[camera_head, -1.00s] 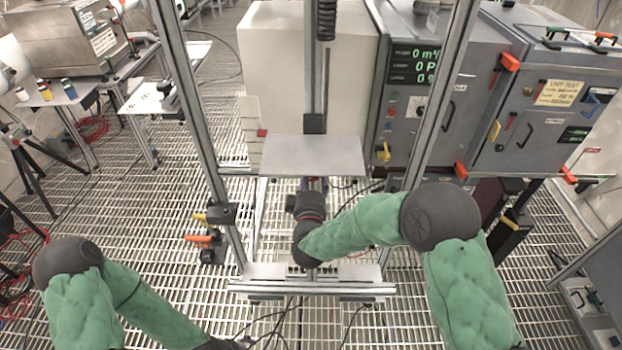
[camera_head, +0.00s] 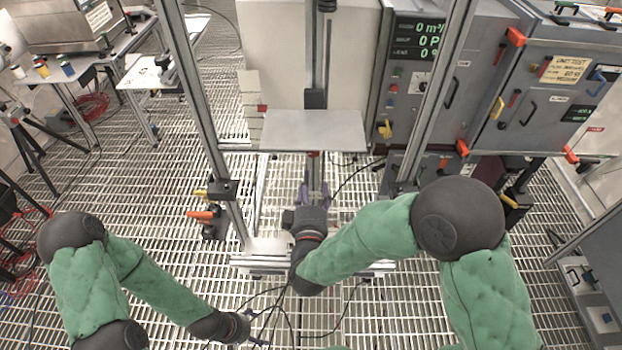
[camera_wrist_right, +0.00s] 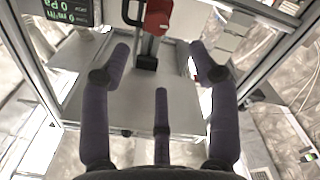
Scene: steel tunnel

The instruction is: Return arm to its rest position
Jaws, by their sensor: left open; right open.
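My right arm reaches in from the right of the head view, bent at the elbow. Its gripper (camera_head: 315,192) has purple fingers pointing at the frame, just in front of and below the grey plate (camera_head: 312,131). In the right wrist view the fingers (camera_wrist_right: 158,75) are spread wide with nothing between them, with the plate (camera_wrist_right: 130,105) beyond them. My left arm is bent at the lower left of the head view. Its gripper (camera_head: 258,328) is low near the bottom edge, small and partly seen, with no object visible in it.
Upright metal posts (camera_head: 196,95) and a low crossbar (camera_head: 262,265) frame the right gripper. A grey cabinet with displays (camera_head: 410,95) stands at the right. Orange and yellow handles (camera_head: 202,215) stick out by the left post. Cables hang near the left gripper. Open grating lies at the left.

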